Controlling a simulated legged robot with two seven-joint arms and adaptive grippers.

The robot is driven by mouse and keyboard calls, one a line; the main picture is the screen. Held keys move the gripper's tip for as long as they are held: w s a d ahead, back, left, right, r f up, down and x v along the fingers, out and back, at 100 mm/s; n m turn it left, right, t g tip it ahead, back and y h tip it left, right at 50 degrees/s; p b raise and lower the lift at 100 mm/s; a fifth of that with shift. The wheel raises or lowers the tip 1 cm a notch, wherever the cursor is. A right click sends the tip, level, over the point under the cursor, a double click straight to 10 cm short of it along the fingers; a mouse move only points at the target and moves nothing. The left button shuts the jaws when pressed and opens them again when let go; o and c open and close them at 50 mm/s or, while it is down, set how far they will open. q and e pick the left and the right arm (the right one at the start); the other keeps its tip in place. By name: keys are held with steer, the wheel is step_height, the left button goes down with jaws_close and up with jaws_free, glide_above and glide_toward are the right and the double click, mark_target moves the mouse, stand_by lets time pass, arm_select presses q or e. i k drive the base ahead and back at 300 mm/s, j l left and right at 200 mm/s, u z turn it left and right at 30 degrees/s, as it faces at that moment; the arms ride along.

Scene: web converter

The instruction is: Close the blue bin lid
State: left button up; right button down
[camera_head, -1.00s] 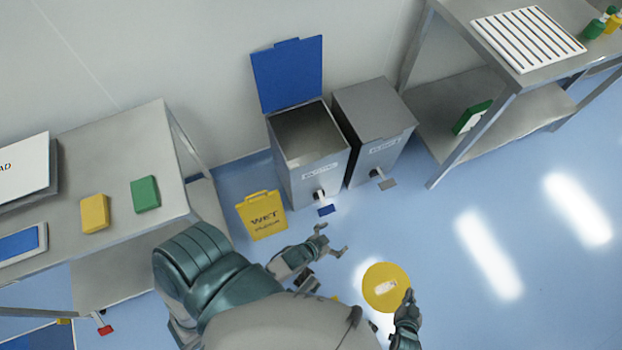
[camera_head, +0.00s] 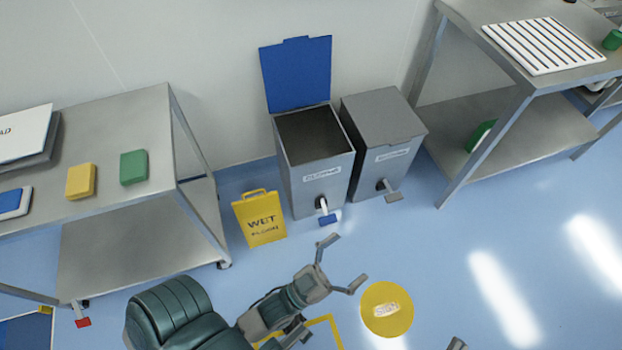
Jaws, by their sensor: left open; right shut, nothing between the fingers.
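The blue bin lid (camera_head: 297,74) stands open and upright against the wall, behind its grey metal bin (camera_head: 318,185). The bin's mouth is uncovered and its inside is dark. A blue pedal (camera_head: 329,217) sticks out at the bin's lower front. My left gripper (camera_head: 347,264) is open and empty, in front of and below the bin in the picture, apart from it. My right gripper (camera_head: 457,343) shows only as a small tip at the bottom edge, shut and away from the bin.
A second grey bin (camera_head: 380,145) with a closed lid stands to the right. A yellow wet-floor sign (camera_head: 260,219) stands at the left. Steel tables stand left (camera_head: 130,227) and right (camera_head: 525,130). A yellow floor disc (camera_head: 387,309) lies in front; the blue floor at right is clear.

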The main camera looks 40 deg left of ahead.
mark_target(297, 71)
steer(key=u, duration=1.5)
steer(key=i+l, duration=0.45)
steer(key=i, duration=0.2)
steer(key=i+l+u, duration=0.1)
steer(key=u, duration=0.35)
steer(key=i+l+u, duration=0.1)
steer(key=u, duration=0.3)
steer(key=l+u, duration=0.15)
steer(key=u, duration=0.3)
steer(key=i, duration=0.05)
